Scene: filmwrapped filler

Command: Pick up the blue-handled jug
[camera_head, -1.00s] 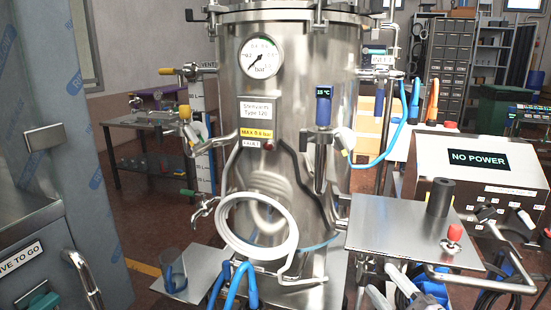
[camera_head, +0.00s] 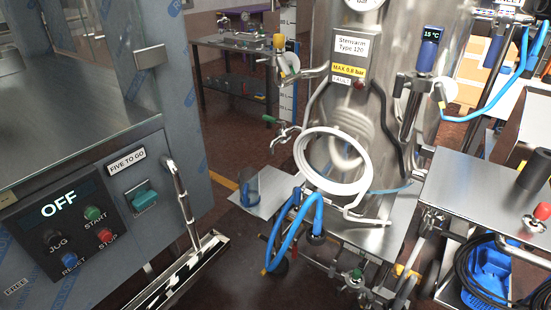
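A small bluish see-through jug (camera_head: 250,188) stands upright on a low metal shelf (camera_head: 268,207) left of the steel tank's foot. Its handle is too small to make out clearly. Thick blue hoses (camera_head: 292,232) hang close to its right, in front of the shelf. Neither of my grippers shows in the head view, so nothing of mine is seen near the jug.
The steel tank (camera_head: 440,110) with a white ring (camera_head: 303,160) stands behind and right. A metal side table (camera_head: 480,195) is at right. Some floor shows between cabinet and shelf.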

